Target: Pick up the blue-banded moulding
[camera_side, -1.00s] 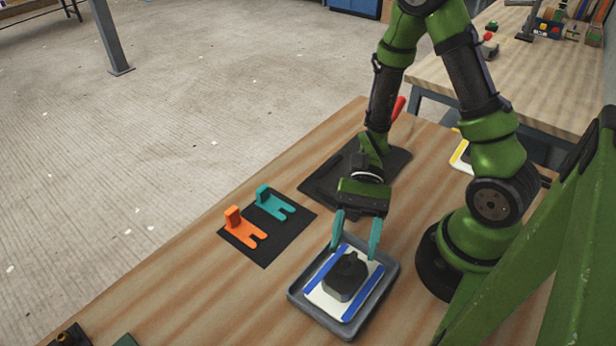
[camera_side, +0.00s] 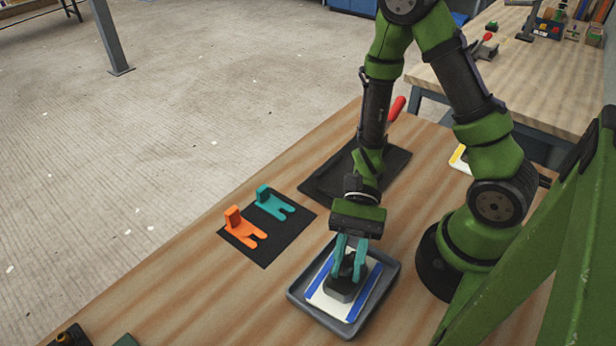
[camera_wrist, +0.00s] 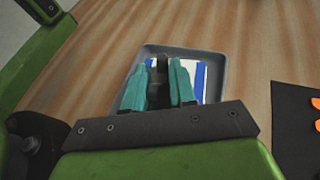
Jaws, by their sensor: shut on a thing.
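The blue-banded moulding (camera_side: 324,303) is a white plate with blue strips along two sides and a dark block (camera_side: 341,288) on its middle. It lies in a grey tray (camera_side: 391,277) on the wooden table. My gripper (camera_side: 349,275), with teal fingers, is shut on the dark block from above. The plate still appears to lie in the tray. In the wrist view, the teal fingers stand on both sides of the dark block, and part of the moulding (camera_wrist: 200,78) shows white and blue beside them inside the tray (camera_wrist: 225,72). The fingers hide part of the block.
A black mat (camera_side: 268,246) left of the tray bears an orange forked piece (camera_side: 243,230) and a teal forked piece (camera_side: 272,203). Behind my gripper lies a dark board (camera_side: 325,182) with a red handle (camera_side: 396,108). A yellow-banded piece (camera_side: 457,158) lies at the right. Bare wood surrounds the tray's front.

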